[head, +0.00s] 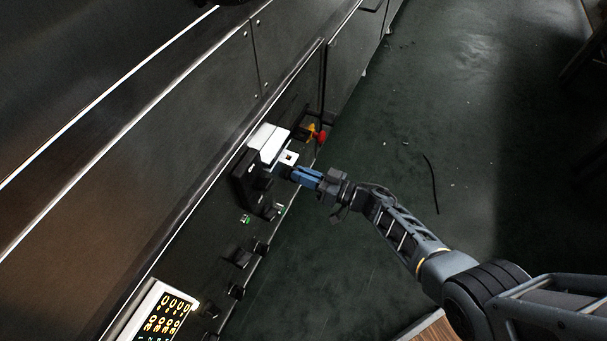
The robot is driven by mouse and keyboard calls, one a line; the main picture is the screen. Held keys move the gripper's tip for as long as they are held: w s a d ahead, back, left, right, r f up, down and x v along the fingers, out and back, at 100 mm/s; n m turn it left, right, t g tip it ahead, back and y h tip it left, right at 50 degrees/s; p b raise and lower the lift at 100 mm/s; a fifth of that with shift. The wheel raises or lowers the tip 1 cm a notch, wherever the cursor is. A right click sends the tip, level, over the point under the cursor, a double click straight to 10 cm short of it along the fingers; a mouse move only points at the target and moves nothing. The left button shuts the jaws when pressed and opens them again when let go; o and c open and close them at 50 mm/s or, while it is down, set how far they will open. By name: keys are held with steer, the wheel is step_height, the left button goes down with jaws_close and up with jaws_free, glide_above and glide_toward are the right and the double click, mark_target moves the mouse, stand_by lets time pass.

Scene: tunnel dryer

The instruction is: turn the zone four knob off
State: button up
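A row of black knobs runs along the dark control panel (190,265) on the dryer's side. One knob (239,257) stands at the lower middle, and others sit beside it. No zone labels are legible from here, so I cannot tell which knob is zone four. My gripper (286,172), with blue at its fingers, reaches in from the right to the panel, beside a white block (269,142) and a small white plate (289,158). Its fingertips are dark against the dark panel. I cannot see whether they are apart or touch a knob.
A red button (322,136) on yellow sits beyond my gripper. A white-framed display (160,314) with amber characters is at the lower left. A small green light (245,219) is on the panel. The dark floor (400,150) is mostly open, with a thin black strip (432,183) on it.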

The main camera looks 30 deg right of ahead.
jaws_close()
steer(key=shift+n, duration=0.4)
steer(key=shift+s+a+f+n+b, duration=0.2)
steer(key=shift+n+b, duration=0.75)
steer(key=shift+n, duration=2.9)
steer(key=shift+s+a+f+n+b, duration=0.25)
steer(key=shift+n+b, duration=0.7)
steer(key=shift+n, duration=2.95)
steer(key=shift+s+a+f+n+b, duration=0.25)
steer(key=shift+n+b, duration=0.7)
steer(key=shift+n, duration=2.9)
steer(key=shift+w+d, duration=0.1)
steer(key=shift+w, duration=0.1)
steer(key=o, duration=0.5)
jaws_free()
